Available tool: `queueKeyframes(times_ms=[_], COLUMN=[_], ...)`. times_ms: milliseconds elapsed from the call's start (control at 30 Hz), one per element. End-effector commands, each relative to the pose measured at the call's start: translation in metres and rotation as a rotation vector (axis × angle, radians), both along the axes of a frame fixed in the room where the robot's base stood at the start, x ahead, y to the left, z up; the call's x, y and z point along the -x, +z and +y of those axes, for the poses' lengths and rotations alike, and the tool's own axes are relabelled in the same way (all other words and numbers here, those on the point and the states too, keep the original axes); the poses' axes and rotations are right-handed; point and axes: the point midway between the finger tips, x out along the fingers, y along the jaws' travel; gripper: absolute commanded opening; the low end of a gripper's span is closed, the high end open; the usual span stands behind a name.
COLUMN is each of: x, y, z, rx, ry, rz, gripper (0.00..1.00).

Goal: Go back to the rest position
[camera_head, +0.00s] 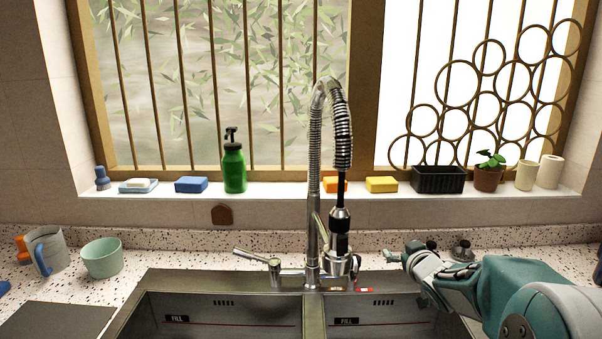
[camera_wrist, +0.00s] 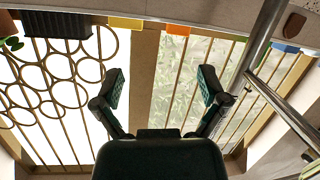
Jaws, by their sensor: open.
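My gripper (camera_head: 393,256) is at the right of the head view, over the right basin near the tap, at the end of my teal and white arm. In the wrist view my gripper (camera_wrist: 161,85) shows two dark fingers spread wide with nothing between them. Behind them are the window bars and frame, seen upside down. Fine detail of the fingers is hard to make out in the head view.
A tall spring tap (camera_head: 315,180) stands behind the double sink (camera_head: 220,316), close left of my gripper. A green bottle (camera_head: 234,168), sponges, a black planter (camera_head: 438,180) and a potted plant (camera_head: 487,178) line the sill.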

Motion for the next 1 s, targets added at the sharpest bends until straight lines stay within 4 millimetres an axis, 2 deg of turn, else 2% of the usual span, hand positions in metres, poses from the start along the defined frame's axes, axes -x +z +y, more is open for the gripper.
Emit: queueKeyframes(times_ms=[100,267,433,700,1000], x=[0.021,0.054,0.094,0.168,0.258], y=[0.017,0.031,0.039,0.040,0.025], z=[0.001,0.002,0.006,0.020,0.046], rx=[0.019,0.031,0.028,0.001,-0.052], ry=[-0.072,-0.161,-0.239,-0.318,-0.330], rz=[0.041,0.113,0.202,0.366,0.574], gripper=[0.93,0.93,0.93,0.93,0.93])
